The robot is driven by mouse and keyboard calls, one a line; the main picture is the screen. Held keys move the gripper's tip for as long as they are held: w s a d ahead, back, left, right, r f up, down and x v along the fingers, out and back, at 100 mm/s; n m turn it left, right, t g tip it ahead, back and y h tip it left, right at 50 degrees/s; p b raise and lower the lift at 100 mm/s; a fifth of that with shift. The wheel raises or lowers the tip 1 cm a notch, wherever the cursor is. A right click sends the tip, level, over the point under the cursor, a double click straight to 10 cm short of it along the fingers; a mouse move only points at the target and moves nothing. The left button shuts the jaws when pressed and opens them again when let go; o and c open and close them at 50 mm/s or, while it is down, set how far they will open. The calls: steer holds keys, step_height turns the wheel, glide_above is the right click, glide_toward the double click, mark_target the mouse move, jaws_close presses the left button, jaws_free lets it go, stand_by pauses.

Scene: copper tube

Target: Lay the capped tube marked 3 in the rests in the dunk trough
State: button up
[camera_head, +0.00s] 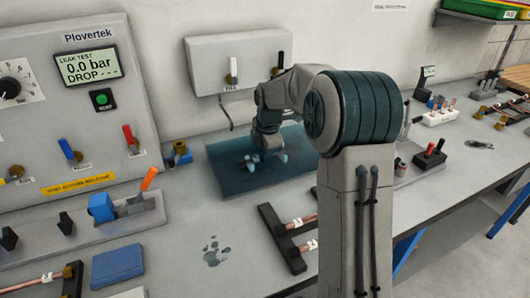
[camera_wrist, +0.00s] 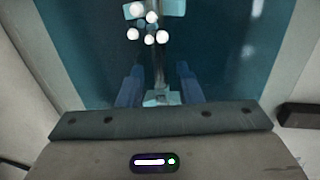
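The dunk trough (camera_head: 225,172) is a blue-green water-filled basin at mid-bench. Pale blue rests show in it in the head view (camera_head: 282,157) and the wrist view (camera_wrist: 175,7). In the wrist view a thin greyish tube (camera_wrist: 158,65) runs lengthwise between the rests, apparently lying in them; its number and caps cannot be read. Several white round blobs, like bubbles, cluster over its far part. My gripper (camera_wrist: 160,82) reaches into the trough, its two bluish fingers apart on either side of the tube, with gaps visible. My arm hides part of the trough in the head view.
Two labelled copper tubes (camera_head: 296,224) lie on a dark rack (camera_head: 275,232) in front of the trough. The leak-test panel (camera_head: 90,65) and a clamp with an orange handle (camera_head: 148,180) stand left. A blue block (camera_head: 117,264) lies front left. A white socket block (camera_head: 438,117) stands right.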

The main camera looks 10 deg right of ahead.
steer(key=shift+r, duration=0.1)
steer(key=v, duration=1.3)
steer(key=shift+r, duration=0.3)
steer(key=shift+s, duration=0.1)
steer(key=s+f+m+p, duration=0.1)
steer(key=s+f+m, duration=0.1)
steer(key=s+m, duration=0.4)
steer(key=s+f+m, duration=0.2)
steer(key=s+m, duration=0.5)
steer(key=s, duration=0.7)
steer(key=s+f+m+p, duration=0.1)
steer(key=s+f+m, duration=0.1)
steer(key=s+m, duration=0.5)
steer(key=shift+s+a+f+p, duration=0.15)
steer(key=shift+s+f+p, duration=0.05)
steer(key=shift+s, duration=0.5)
steer(key=shift+s+a+f+p, duration=0.15)
steer(key=shift+s+a+f, duration=0.05)
steer(key=shift+s, duration=0.5)
